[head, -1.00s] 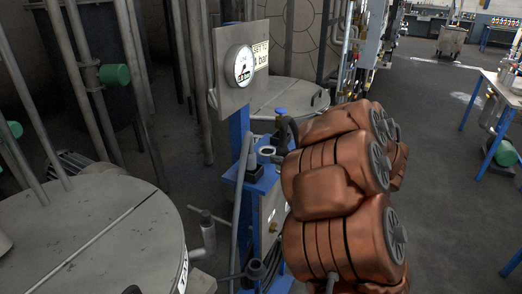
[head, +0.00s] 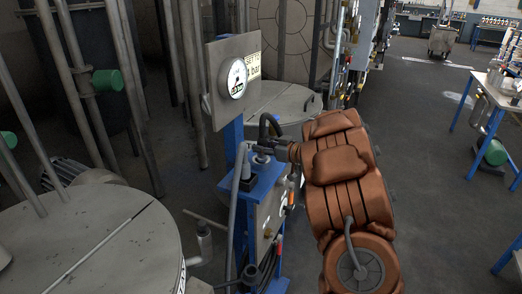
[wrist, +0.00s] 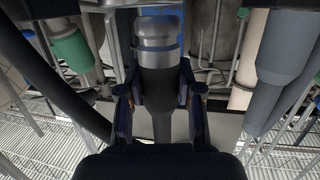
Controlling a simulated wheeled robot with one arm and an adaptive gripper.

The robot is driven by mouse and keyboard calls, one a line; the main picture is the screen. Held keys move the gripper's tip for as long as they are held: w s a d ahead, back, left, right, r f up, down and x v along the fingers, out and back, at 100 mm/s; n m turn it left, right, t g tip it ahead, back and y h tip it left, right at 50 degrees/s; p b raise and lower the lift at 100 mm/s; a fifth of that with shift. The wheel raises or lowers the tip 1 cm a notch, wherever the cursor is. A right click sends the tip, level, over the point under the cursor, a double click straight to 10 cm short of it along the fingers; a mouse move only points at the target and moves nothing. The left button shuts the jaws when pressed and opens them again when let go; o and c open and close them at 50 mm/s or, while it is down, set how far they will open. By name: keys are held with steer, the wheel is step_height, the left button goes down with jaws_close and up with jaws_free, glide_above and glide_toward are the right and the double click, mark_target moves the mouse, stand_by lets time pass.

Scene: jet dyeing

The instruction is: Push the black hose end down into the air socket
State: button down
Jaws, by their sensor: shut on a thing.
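In the wrist view my gripper (wrist: 158,98) is shut on the black hose end (wrist: 160,112), its fingers on either side. A silver metal fitting (wrist: 158,38) sits in line with the hose end, beyond the fingertips. In the head view my gripper (head: 268,146) is at the top of the blue stand (head: 266,188), and a black hose (head: 266,122) arches up behind it. A pale round fitting (head: 261,158), which looks like the air socket, shows just below the fingers. My gripper hides the joint, so I cannot tell how deep the hose end sits.
A grey panel with a round gauge (head: 237,77) rises left of my gripper on the stand. A large round vessel lid (head: 90,240) fills the lower left. Open floor (head: 430,150) lies to the right.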

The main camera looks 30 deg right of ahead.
steer(key=shift+w+d, duration=0.15)
steer(key=shift+w, duration=0.35)
steer(key=shift+w+d, duration=0.15)
steer(key=shift+w, duration=0.35)
steer(key=shift+f+p, duration=0.85)
steer(key=shift+f, duration=0.95)
steer(key=shift+f, duration=0.1)
steer(key=c, duration=0.8)
jaws_free()
steer(key=shift+o, duration=0.2)
